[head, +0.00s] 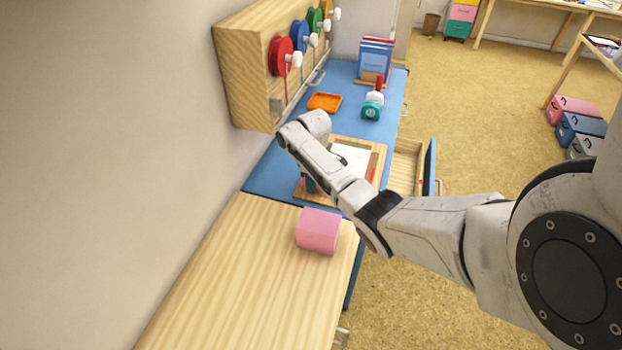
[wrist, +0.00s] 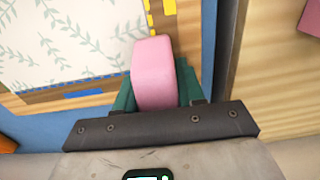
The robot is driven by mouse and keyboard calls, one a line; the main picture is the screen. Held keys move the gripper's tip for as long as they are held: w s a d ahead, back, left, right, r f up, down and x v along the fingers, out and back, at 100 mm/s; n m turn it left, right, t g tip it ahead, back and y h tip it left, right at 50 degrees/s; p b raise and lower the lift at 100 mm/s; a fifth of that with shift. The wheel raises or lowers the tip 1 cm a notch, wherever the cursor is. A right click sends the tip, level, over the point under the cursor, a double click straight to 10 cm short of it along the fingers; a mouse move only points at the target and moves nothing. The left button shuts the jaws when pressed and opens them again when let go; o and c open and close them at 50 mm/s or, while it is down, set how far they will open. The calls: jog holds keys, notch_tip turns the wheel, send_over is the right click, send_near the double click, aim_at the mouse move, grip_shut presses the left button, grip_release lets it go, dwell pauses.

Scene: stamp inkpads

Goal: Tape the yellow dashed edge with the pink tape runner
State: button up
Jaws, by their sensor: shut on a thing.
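My gripper (wrist: 155,90) is shut on the pink tape runner (wrist: 154,70), with teal fingers on either side of it. The leaf-patterned sheet (wrist: 70,40) lies on a wooden board (wrist: 188,35) to its left. The yellow dashed edge (wrist: 149,20) runs along the sheet's right side, and the runner's far end is close beside it. I cannot tell whether the runner touches the sheet. In the head view, the board (head: 376,165) shows on the blue desk, and my arm hides most of the runner and part of the sheet (head: 352,155).
A blue dashed mark (wrist: 84,94) lines another side of the sheet. A pink block (head: 318,230) stands on the wooden table nearby. An orange tray (head: 325,102) and a teal-and-white item (head: 372,105) lie farther back. A drawer (head: 406,165) stands open at the right.

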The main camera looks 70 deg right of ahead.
jog(key=shift+s+d+p, duration=0.15)
jog(key=shift+s+p, duration=0.85)
jog(key=shift+s, duration=0.55)
jog(key=shift+s+d+p, duration=0.15)
jog(key=shift+s+p, duration=1.2)
jog(key=shift+s, duration=0.6)
jog(key=shift+s, duration=0.15)
jog(key=shift+s+p, duration=0.7)
jog(key=shift+s, duration=0.2)
jog(key=shift+s+d, duration=0.15)
jog(key=shift+s, duration=0.8)
jog(key=shift+s, duration=0.15)
jog(key=shift+s+d, duration=0.1)
jog(key=shift+s, duration=1.75)
